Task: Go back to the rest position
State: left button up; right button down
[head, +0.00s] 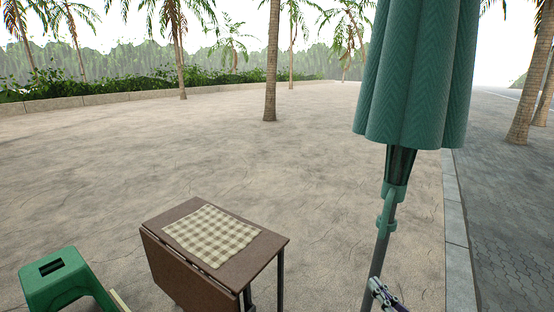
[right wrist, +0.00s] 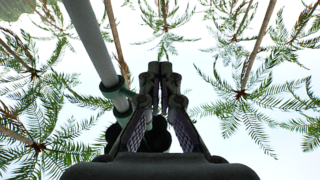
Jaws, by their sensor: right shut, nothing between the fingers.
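My right gripper (head: 378,290) shows at the bottom edge of the head view, close to the pole of a folded green parasol (head: 415,80). I cannot tell from the head view whether it touches the pole. In the right wrist view its fingers (right wrist: 160,78) are shut together with nothing between them, pointing up at sky and palm tops. The parasol pole (right wrist: 90,40) runs past just left of the fingers there. My left gripper is not in view. No clay or mortar shows in either view.
A small brown folding table (head: 265,255) with a checked cloth (head: 210,230) stands low at centre left. A green stool (head: 60,280) stands to its left. Palm trees (head: 272,60) rise farther off. A kerb (head: 458,240) runs along the right. Sandy ground beyond the table is open.

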jog(key=s+d+f+m+g+h, duration=0.1)
jog(key=s+f+m+g+h, duration=0.1)
jog(key=s+f+g+h, duration=0.35)
jog(key=s+d+f+m+g+h, duration=0.1)
jog(key=s+f+g+h, duration=0.2)
jog(key=f, duration=0.6)
jog(key=s+a+f+g, duration=0.1)
jog(key=s+f+g, duration=0.15)
jog(key=s, duration=0.35)
jog(key=s+a+f+g, duration=0.1)
jog(key=s+f+g, duration=0.1)
jog(key=s+g, duration=0.25)
jog(key=s+d+f+p, duration=0.2)
jog(key=f, duration=1)
jog(key=s+d+f+p, duration=0.1)
jog(key=s+f+p, duration=0.15)
jog(key=f, duration=0.95)
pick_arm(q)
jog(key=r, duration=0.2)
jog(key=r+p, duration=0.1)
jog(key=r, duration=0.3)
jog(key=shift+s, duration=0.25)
pick_arm(e)
jog(key=s+f, duration=0.5)
jog(key=s, duration=0.3)
jog(key=s+d+f+g, duration=0.1)
jog(key=s+f, duration=0.5)
jog(key=s, duration=0.3)
jog(key=shift+s+f, duration=0.2)
jog(key=shift+f, duration=0.1)
